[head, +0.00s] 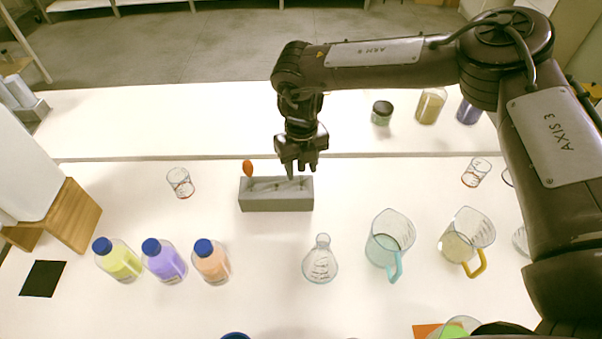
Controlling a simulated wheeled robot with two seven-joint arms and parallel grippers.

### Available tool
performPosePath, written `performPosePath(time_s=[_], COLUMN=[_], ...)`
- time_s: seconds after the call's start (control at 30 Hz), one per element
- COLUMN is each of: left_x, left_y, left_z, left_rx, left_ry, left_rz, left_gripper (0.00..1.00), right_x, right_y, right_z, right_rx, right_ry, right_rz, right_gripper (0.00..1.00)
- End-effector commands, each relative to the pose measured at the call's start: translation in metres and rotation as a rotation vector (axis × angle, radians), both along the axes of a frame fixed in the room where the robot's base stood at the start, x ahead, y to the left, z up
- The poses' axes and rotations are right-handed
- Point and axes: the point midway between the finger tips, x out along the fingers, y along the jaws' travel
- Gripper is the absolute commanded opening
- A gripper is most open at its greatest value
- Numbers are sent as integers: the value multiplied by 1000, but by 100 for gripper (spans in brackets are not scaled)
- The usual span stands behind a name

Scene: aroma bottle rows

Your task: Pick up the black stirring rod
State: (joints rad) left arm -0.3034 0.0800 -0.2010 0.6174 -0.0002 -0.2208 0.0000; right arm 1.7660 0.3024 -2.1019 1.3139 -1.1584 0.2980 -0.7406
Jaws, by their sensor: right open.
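My right gripper (301,169) reaches down over the right part of a grey rectangular holder (276,204) in the middle of the table. Its jaws are open and its fingertips are at about the height of the holder's top, near the back edge. I cannot clearly make out the black stirring rod; thin dark shapes at the holder's right part blend with my dark fingers. An orange-tipped rod (248,168) stands up at the holder's left end. My left gripper is not in view.
Yellow (120,263), purple (165,263) and orange (212,263) bottles with blue caps stand front left. A clear flask (320,262), a teal-handled jug (390,242) and a yellow-handled jug (466,238) stand front right. A small beaker (181,184) is left of the holder.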

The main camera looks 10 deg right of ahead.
Motion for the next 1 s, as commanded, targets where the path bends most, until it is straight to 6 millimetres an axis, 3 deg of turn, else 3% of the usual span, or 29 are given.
performPosePath(time_s=[0.27,0.6,1.0], left_x=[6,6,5], left_y=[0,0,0], left_z=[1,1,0], left_rx=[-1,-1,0], left_ry=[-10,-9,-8], left_rz=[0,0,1], left_gripper=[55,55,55], right_x=[0,0,1], right_y=[0,0,0], right_z=[-5,-5,2], right_rx=[1,1,1], right_ry=[-2,-2,-3], right_rz=[0,0,-1], right_gripper=[43,1,1])
